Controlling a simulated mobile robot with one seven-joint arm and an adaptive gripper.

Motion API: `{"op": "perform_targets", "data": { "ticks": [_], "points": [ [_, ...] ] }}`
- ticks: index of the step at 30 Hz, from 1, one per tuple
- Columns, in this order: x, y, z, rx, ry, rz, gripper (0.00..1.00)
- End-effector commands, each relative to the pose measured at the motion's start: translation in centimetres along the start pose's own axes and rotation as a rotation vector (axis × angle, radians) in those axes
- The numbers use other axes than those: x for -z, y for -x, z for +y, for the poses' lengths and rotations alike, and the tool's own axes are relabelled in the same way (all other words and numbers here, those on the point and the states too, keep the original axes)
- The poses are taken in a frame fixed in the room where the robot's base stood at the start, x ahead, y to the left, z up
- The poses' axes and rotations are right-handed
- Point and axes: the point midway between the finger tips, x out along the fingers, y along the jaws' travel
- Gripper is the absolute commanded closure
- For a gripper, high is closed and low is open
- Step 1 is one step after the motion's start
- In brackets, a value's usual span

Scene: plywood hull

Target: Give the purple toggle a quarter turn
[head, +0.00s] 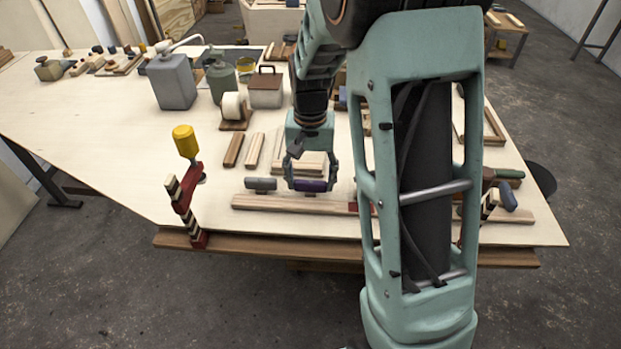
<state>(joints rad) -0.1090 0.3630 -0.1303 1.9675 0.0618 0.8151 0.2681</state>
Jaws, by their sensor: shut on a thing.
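The purple toggle (310,185) lies on or just above a long wooden strip near the front edge of the table. My gripper (309,181) points down over it, with one finger at each end of the toggle, and is shut on it. Part of the toggle is hidden behind the fingers. A grey toggle (261,184) of similar shape sits just to the left of my gripper, apart from it. My arm hides the strip and table to the right.
The long strip (270,203) runs along the front of the pale table (110,160). A red-and-striped clamp with a yellow knob (185,141) stands at the front left. Wood blocks (233,150), a paper roll (232,106) and a grey can (172,82) stand behind.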

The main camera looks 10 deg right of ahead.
Motion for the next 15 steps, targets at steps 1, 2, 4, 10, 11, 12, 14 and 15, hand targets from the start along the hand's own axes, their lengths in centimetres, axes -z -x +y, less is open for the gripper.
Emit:
{"op": "perform_targets", "data": {
  "ticks": [1,2,4,10,11,12,14,15],
  "points": [
    [0.06,0.06,0.0,0.002,-0.007,0.001,0.67],
    [0.06,0.06,-0.01,0.002,-0.007,0.001,0.67],
    [0.06,0.06,-0.01,0.002,-0.007,0.001,0.67],
    [0.06,0.06,-0.01,0.002,-0.006,0.001,0.29],
    [0.05,0.05,0.0,0.002,-0.006,0.001,0.26],
    [0.05,0.05,0.0,0.002,-0.006,0.001,0.25],
    [0.04,0.04,0.0,0.002,-0.005,0.001,0.25],
    [0.03,0.03,0.0,0.002,-0.005,0.0,0.25]
  ]
}}
